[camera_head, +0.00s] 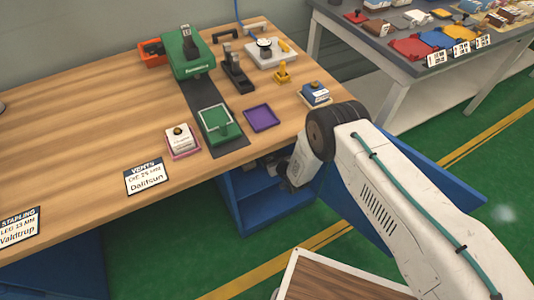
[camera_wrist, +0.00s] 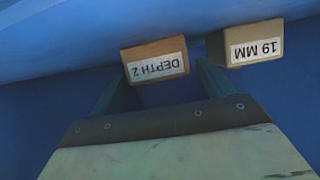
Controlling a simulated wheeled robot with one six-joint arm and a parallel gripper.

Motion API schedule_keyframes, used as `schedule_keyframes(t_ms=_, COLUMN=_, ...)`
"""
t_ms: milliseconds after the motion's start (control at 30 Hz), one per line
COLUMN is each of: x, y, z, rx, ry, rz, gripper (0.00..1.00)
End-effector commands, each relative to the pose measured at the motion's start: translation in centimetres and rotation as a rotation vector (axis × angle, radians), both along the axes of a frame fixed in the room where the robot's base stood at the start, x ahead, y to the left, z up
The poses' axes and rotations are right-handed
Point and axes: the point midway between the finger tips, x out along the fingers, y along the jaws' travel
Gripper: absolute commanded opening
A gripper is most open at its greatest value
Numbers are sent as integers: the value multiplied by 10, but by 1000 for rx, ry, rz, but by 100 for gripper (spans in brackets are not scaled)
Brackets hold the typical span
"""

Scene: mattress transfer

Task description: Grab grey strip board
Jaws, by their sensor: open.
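I cannot pick out a grey strip board with certainty in either view. In the wrist view my gripper (camera_wrist: 162,80) is open, its two dark fingers reaching up into a blue space. A brown block with an upside-down white label, "DEPTH 2" (camera_wrist: 155,61), shows ahead of the fingers, overlapping the gap between their tips. A tan block labelled "19 MM" (camera_wrist: 246,46) is just right of the right finger. Contact with either block cannot be told. In the head view my wrist is low beside the blue shelf unit (camera_head: 262,205) under the table edge; the fingertips are hidden there.
The wooden table (camera_head: 90,100) above bears a green press (camera_head: 188,58), a green tray (camera_head: 217,123), a purple tray (camera_head: 262,118) and a dark runner (camera_head: 224,150). A slanted blue panel (camera_head: 350,205) is near my arm. Green floor lies in front.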

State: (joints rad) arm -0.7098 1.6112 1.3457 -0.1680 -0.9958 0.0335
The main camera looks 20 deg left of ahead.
Motion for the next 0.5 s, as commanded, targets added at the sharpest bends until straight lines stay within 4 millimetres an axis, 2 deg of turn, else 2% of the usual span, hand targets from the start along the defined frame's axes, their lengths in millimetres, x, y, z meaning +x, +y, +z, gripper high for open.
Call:
schedule_keyframes(t_ms=167, x=-1, y=1, z=0, rx=0, ry=0, rz=2, gripper=80)
schedule_keyframes(t_ms=267, x=-1, y=1, z=0, rx=0, ry=0, rz=2, gripper=55)
schedule_keyframes(t_ms=300, x=-1, y=1, z=0, rx=0, ry=0, rz=2, gripper=44)
schedule_keyframes(t_ms=367, x=-1, y=1, z=0, rx=0, ry=0, rz=2, gripper=29)
schedule_keyframes(t_ms=500, x=-1, y=1, z=0, rx=1, ry=-1, rz=2, gripper=29)
